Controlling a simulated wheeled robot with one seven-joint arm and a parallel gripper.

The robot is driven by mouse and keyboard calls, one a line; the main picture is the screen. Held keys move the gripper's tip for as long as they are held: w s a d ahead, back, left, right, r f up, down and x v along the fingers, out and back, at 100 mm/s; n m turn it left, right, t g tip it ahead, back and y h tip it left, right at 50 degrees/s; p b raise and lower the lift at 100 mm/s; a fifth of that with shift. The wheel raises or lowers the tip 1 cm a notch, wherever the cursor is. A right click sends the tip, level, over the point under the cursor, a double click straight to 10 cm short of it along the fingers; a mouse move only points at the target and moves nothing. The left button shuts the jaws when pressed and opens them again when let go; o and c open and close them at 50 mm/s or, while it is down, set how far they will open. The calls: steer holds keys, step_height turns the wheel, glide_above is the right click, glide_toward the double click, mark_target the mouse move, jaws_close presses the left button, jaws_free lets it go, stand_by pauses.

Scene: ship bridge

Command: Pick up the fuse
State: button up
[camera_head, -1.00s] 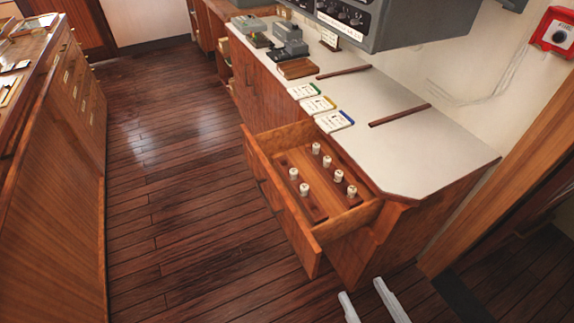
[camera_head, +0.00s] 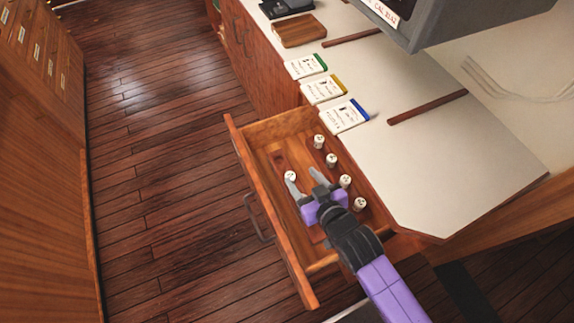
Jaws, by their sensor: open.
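Several small white cylindrical fuses stand upright in the open wooden drawer. One fuse (camera_head: 290,176) stands in the left part of the drawer, right at the tip of my gripper's left finger. The others form a row on the right: a far fuse (camera_head: 319,141), then one (camera_head: 331,160), another (camera_head: 345,181) and the nearest (camera_head: 360,204). My gripper (camera_head: 303,178) is open over the drawer, its fingers pointing away from the camera. I cannot tell whether it touches the left fuse. The area under its purple palm is hidden.
The drawer (camera_head: 279,223) sticks out from a cabinet with a pale countertop (camera_head: 440,150). Cards with green, yellow and blue edges (camera_head: 324,89) lie along the counter's edge. A grey box (camera_head: 450,20) overhangs the counter. The wooden floor (camera_head: 165,200) at left is clear.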

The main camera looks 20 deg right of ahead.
glide_toward(292, 179)
steer(key=x, duration=0.2)
steer(key=shift+w+d+f, duration=0.1)
steer(key=shift+w+f, duration=0.4)
steer(key=shift+f, duration=0.15)
steer(key=shift+x, duration=3.4)
jaws_close()
